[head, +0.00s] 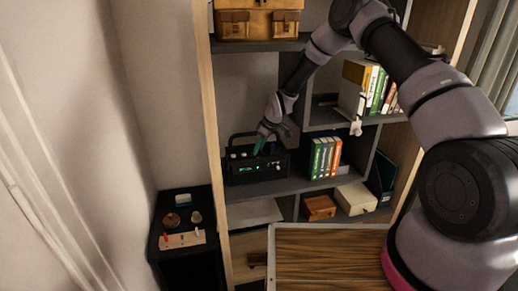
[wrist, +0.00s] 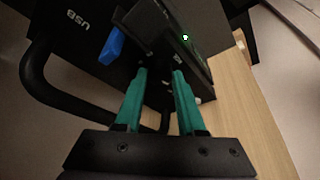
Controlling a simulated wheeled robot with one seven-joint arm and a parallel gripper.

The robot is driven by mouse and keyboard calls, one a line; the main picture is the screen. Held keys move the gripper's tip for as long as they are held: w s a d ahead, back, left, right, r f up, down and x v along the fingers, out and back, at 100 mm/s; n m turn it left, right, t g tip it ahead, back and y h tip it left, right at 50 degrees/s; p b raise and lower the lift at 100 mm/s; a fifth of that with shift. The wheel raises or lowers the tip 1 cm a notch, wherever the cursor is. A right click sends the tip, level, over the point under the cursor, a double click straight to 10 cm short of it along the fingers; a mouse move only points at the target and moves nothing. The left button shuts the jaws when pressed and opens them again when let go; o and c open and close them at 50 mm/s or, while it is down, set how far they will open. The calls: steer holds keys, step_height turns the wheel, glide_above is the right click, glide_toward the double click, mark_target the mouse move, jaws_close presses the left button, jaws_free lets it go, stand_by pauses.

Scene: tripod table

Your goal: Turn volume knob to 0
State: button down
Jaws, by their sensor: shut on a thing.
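The black radio (head: 257,163) with a carrying handle stands on the middle shelf, with small light knobs along its front in the head view. In the wrist view the radio (wrist: 108,48) fills the top, with "USB" lettering, a blue part (wrist: 112,45) and a small green-white light (wrist: 186,37). My gripper (head: 260,145) reaches down to the radio from above. In the wrist view its teal fingers (wrist: 159,73) stand a little apart, shut on a dark part of the radio between the tips. I cannot tell whether this part is the volume knob, nor read its setting.
The handle (wrist: 35,80) curves close beside and beneath my fingers. Colored books (head: 325,157) stand in the compartment right of the radio. Lower down are a brown box (head: 318,207) and a cream box (head: 355,199). A wooden tabletop (head: 330,258) is in front.

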steer(key=shift+f, duration=0.1)
steer(key=c, duration=0.5)
jaws_free()
steer(key=v, duration=1)
steer(key=shift+d+r, duration=0.15)
steer(key=shift+r, duration=0.25)
steer(key=shift+s, duration=0.1)
